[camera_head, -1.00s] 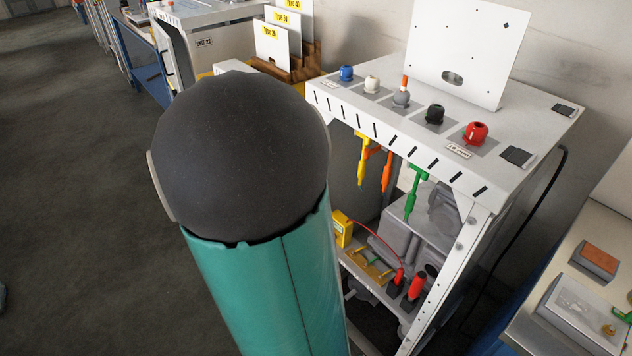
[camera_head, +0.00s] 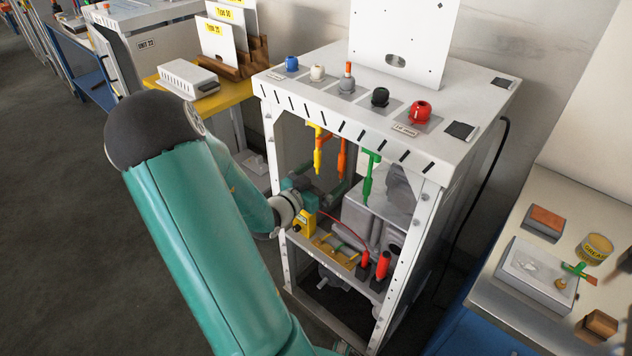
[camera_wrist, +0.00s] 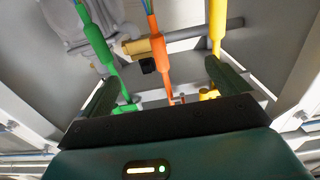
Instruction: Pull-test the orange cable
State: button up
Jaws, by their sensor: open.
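The orange cable (camera_head: 342,158) hangs under the top of the white dispenser frame (camera_head: 411,158), between a yellow cable (camera_head: 318,152) and a green cable (camera_head: 369,178). My gripper (camera_head: 332,193) has reached into the frame's open front, below the hanging cables. In the wrist view, the orange cable (camera_wrist: 164,62) shows between the two dark fingers of my gripper (camera_wrist: 162,74), which are spread wide. The green cable (camera_wrist: 96,38) is by the left finger, and the yellow cable (camera_wrist: 217,35) is by the right finger. I cannot tell whether either finger touches them.
Blue, white, grey, black and red knobs (camera_head: 420,111) sit on the frame's top. A yellow box (camera_head: 303,224) and red-handled parts (camera_head: 383,264) are on the lower shelf. Grey machinery (camera_head: 372,215) stands inside at the right. A side bench (camera_head: 500,292) is at the right.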

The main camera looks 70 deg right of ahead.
aim_at(339, 164)
jog(key=shift+x, duration=4.2)
grip_shut()
